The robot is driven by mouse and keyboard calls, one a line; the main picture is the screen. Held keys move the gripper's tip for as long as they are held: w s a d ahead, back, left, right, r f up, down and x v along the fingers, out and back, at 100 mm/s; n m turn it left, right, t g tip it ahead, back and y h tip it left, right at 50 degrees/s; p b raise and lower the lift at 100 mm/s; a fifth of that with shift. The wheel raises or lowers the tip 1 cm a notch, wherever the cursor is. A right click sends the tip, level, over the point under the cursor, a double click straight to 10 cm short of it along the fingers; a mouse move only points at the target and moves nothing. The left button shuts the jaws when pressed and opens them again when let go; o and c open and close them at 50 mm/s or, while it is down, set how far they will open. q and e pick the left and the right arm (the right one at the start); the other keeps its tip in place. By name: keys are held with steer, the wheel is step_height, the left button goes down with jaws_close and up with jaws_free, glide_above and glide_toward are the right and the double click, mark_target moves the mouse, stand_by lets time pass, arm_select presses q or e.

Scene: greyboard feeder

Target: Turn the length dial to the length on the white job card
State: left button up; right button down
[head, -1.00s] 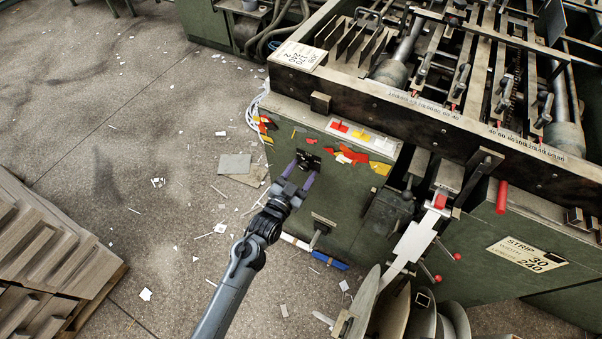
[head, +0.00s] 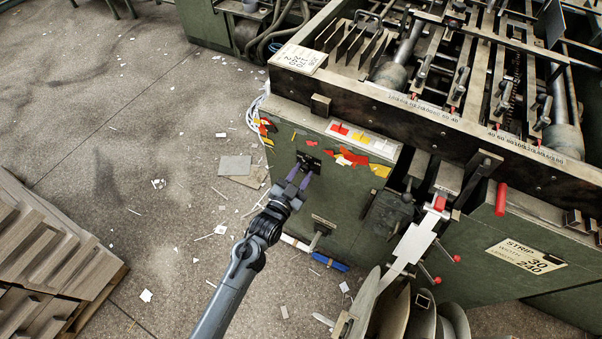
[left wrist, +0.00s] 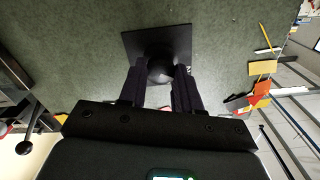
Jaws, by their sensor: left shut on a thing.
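A dark dial knob (left wrist: 161,70) stands out from a square black plate (left wrist: 130,43) on the green panel. In the head view its plate (head: 309,160) shows just beyond my fingertips. My left gripper (head: 299,178) is shut on the knob, with one purple finger on each side of it in the left wrist view (left wrist: 160,82). No dial marks can be read. A pale card (head: 526,255) on the right green panel reads STRIP, WIDTH 30, LENGTH 240. My right gripper is not in view.
Another white card (head: 299,58) lies on the machine's top corner, its print unclear. A T-shaped handle (head: 322,225) juts out right of my left wrist.

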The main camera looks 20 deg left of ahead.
arm_select(q)
steer(key=m+p, duration=0.4)
steer(key=shift+r+m, duration=0.2)
steer(key=shift+m, duration=0.1)
steer(key=m+p, duration=0.3)
steer(key=m, duration=0.3)
steer(key=shift+f+p, duration=0.1)
steer(key=shift+p, duration=0.25)
steer(key=m+p, duration=0.2)
steer(key=m, duration=0.4)
steer(key=shift+m+p, duration=0.4)
steer(key=m+p, duration=0.1)
steer(key=m, duration=0.2)
steer(key=shift+f+m+p, duration=0.15)
steer(key=shift+m+p, duration=0.35)
steer(key=shift+m, duration=1.2)
steer(key=o, duration=1.1)
steer(key=shift+c, duration=0.2)
